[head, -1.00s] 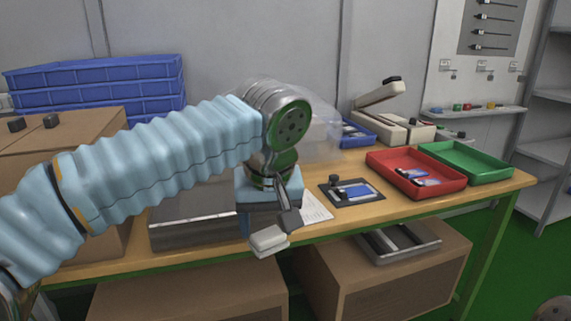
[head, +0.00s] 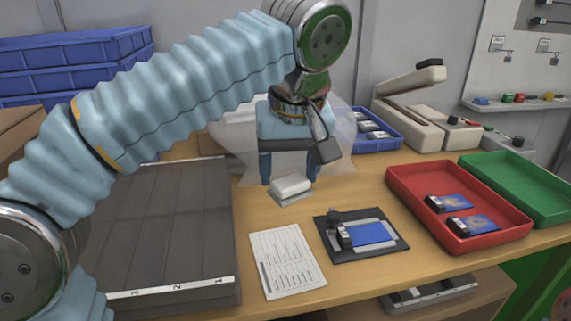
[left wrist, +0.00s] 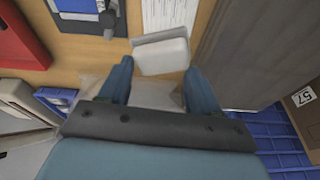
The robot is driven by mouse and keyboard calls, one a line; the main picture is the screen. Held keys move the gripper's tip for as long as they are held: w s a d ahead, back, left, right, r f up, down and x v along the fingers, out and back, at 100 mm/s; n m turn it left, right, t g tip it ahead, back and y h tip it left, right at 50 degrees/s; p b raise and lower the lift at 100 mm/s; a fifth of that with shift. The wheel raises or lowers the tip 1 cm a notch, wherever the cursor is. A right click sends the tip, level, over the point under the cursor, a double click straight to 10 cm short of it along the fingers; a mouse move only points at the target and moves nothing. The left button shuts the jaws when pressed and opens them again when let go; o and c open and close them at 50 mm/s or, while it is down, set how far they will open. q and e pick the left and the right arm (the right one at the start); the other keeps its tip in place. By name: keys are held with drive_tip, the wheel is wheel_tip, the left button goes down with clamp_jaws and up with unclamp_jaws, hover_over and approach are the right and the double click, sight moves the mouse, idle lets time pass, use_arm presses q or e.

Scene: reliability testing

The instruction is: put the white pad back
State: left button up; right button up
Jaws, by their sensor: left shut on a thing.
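The white pad (head: 291,186) is a small white block with a grey underside. My left gripper (head: 287,180) is shut on it, its blue fingers pointing down over the wooden table. The left wrist view shows the pad (left wrist: 162,56) between the fingertips (left wrist: 158,78). I cannot tell whether its underside touches the table. My right gripper is not in view.
A grey numbered plate (head: 170,225) lies left, a printed sheet (head: 287,262) in front. A black fixture (head: 385,250) holds a blue card (head: 370,234). Red (head: 470,238) and green (head: 520,185) trays stand right. A blue tray (head: 372,145) and cream device (head: 425,125) stand behind.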

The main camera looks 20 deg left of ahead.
use_arm(q)
drive_tip(key=w+a+f, duration=0.2)
drive_tip(key=w+a, duration=0.1)
drive_tip(key=w+a+f, duration=0.2)
drive_tip(key=a+f, duration=0.1)
drive_tip(key=w+a+f+b, duration=0.1)
drive_tip(key=w+a+f, duration=0.2)
drive_tip(key=a, duration=0.1)
drive_tip(key=shift+w+f, duration=0.2)
drive_tip(key=shift+w, duration=0.1)
drive_tip(key=shift+w+a+f, duration=0.1)
drive_tip(key=shift+f, duration=0.15)
drive_tip(key=x, duration=0.3)
drive_tip(key=shift+a+f, duration=0.1)
drive_tip(key=shift+f, duration=0.45)
drive_tip(key=shift+f, duration=0.15)
drive_tip(key=o, duration=1.1)
drive_tip(key=shift+o, duration=0.2)
